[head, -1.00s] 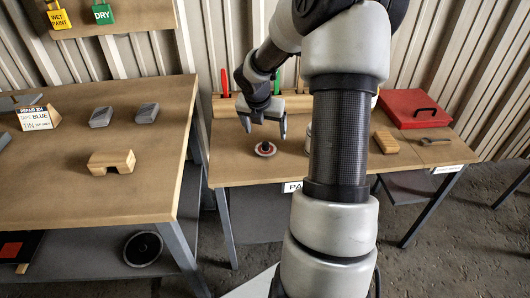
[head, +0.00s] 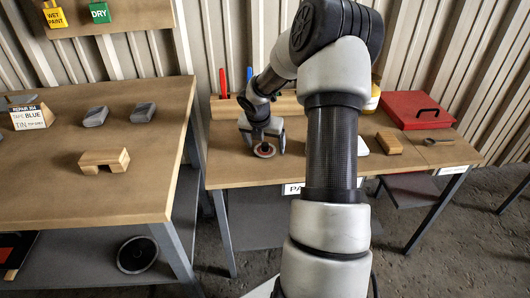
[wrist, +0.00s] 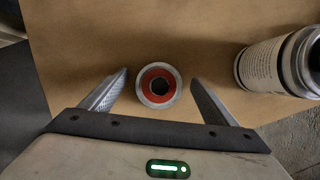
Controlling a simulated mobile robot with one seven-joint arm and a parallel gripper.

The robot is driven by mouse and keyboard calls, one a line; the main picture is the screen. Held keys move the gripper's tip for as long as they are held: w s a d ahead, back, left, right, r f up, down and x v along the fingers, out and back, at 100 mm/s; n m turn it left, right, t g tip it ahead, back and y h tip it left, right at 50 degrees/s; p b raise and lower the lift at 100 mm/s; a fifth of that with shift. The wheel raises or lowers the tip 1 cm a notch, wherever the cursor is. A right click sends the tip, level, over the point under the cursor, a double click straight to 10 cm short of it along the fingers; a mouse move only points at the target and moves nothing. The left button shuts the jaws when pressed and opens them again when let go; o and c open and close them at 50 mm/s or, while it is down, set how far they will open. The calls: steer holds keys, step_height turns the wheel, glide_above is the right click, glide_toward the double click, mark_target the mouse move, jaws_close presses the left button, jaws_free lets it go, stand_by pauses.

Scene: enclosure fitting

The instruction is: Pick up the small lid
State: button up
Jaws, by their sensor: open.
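In the wrist view the lid (wrist: 158,85) sits between the two fingers, with a gap on each side. My gripper (head: 264,147) is open and low over the lid, and its fingers (wrist: 158,92) do not touch it in the wrist view. Part of the lid is hidden behind the gripper in the head view.
A wooden block (head: 389,143) and a red case (head: 417,110) lie further right. A wooden rack (head: 226,108) with pens stands behind. The left table (head: 60,190) holds grey blocks and a wooden bridge.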

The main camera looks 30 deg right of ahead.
steer(key=c, duration=1.1)
